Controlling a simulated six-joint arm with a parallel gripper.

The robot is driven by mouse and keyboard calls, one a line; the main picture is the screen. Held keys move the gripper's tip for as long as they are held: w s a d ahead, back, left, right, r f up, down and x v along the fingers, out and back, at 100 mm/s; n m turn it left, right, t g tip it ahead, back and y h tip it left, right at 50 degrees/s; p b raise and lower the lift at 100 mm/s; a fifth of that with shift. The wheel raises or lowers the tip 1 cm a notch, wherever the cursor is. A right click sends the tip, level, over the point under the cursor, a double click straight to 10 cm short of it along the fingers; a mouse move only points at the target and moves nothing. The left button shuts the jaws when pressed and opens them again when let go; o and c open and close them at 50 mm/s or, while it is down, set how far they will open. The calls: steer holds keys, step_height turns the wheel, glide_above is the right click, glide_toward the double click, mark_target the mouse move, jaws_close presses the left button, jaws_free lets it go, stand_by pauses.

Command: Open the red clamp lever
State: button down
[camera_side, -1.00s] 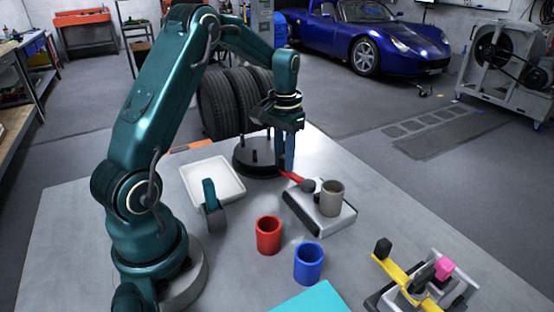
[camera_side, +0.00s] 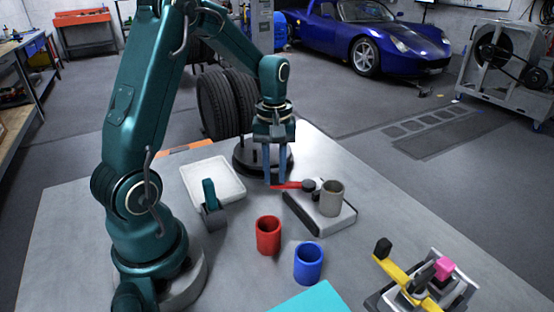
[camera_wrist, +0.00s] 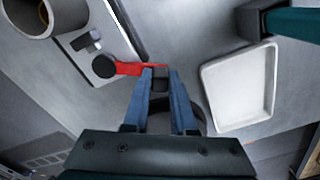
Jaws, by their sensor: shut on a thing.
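The red clamp lever (camera_side: 288,186) sticks out to the left from a dark round pivot (camera_side: 309,186) on a silver block in the side view. In the wrist view the red lever (camera_wrist: 135,69) runs from the dark pivot (camera_wrist: 104,66) to between my fingertips. My gripper (camera_side: 274,184) points down with its blue fingers at the lever's free end. In the wrist view my gripper (camera_wrist: 160,72) is shut on the dark tip of the lever.
A black round hub base with studs (camera_side: 243,160) stands behind my gripper. A white tray (camera_side: 213,181) and a green-handled tool (camera_side: 211,197) are to the left. Red (camera_side: 268,236) and blue (camera_side: 308,264) cups stand in front. A yellow-armed fixture (camera_side: 412,283) is at the right.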

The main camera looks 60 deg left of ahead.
steer(key=d+n, duration=0.2)
steer(key=n, duration=0.1)
steer(key=shift+s, duration=0.4)
steer(key=shift+s+d+n, duration=0.1)
steer(key=shift+d+n, duration=0.35)
steer(key=shift+n, duration=0.35)
steer(key=shift+d+n, duration=0.45)
steer(key=shift+n, duration=0.35)
steer(key=c, duration=0.7)
jaws_free()
steer(key=shift+r, duration=0.1)
steer(key=shift+r, duration=2.5)
